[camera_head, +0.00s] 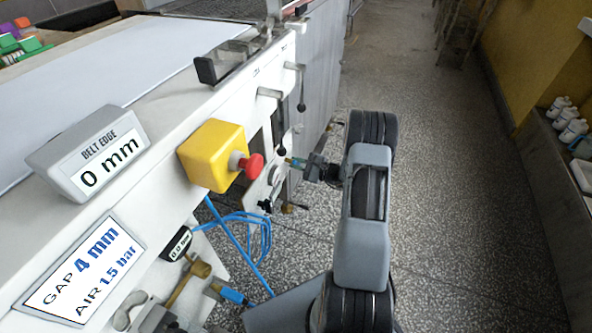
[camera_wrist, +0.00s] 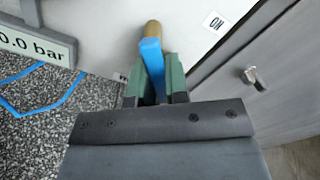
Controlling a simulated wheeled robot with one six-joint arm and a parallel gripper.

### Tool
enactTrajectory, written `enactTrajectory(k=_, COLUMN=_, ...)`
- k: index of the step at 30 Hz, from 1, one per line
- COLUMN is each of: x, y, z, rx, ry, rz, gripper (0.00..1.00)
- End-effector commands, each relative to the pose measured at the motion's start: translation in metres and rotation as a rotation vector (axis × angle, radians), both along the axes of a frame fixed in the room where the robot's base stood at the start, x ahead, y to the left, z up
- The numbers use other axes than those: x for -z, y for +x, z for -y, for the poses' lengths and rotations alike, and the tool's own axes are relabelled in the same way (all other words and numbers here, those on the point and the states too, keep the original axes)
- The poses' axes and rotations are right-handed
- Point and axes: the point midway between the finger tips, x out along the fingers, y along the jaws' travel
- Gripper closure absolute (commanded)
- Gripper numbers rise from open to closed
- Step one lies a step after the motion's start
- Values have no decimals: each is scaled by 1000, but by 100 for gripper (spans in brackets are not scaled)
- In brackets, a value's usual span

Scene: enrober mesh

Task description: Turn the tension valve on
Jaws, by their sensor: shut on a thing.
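The tension valve's blue lever (camera_wrist: 152,58) has a brass end (camera_wrist: 152,29) against the pale machine panel. My gripper (camera_wrist: 157,82) has its green fingers shut on the lever, one on each side. An ON label (camera_wrist: 213,21) is up and to the right of the lever. Another label (camera_wrist: 120,77), partly hidden, is beside the left finger. In the head view my gripper (camera_head: 308,167) is at the machine's side, at the small blue and brass lever (camera_head: 290,161). A pressure display (camera_wrist: 38,42) reads 0.0 bar; it also shows in the head view (camera_head: 180,243).
A yellow box with a red button (camera_head: 250,166) sticks out left of my gripper. Black-knobbed levers (camera_head: 301,88) hang beyond it. Blue hoses (camera_head: 245,235) and another blue-handled brass valve (camera_head: 232,295) are lower left. The speckled floor (camera_head: 450,200) to the right is open.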

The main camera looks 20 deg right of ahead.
Motion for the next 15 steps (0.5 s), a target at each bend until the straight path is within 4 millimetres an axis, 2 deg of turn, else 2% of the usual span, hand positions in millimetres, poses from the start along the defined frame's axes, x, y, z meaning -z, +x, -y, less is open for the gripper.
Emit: enactTrajectory(k=15, x=-7, y=6, z=7, rx=1, ry=-360, rz=330, gripper=100)
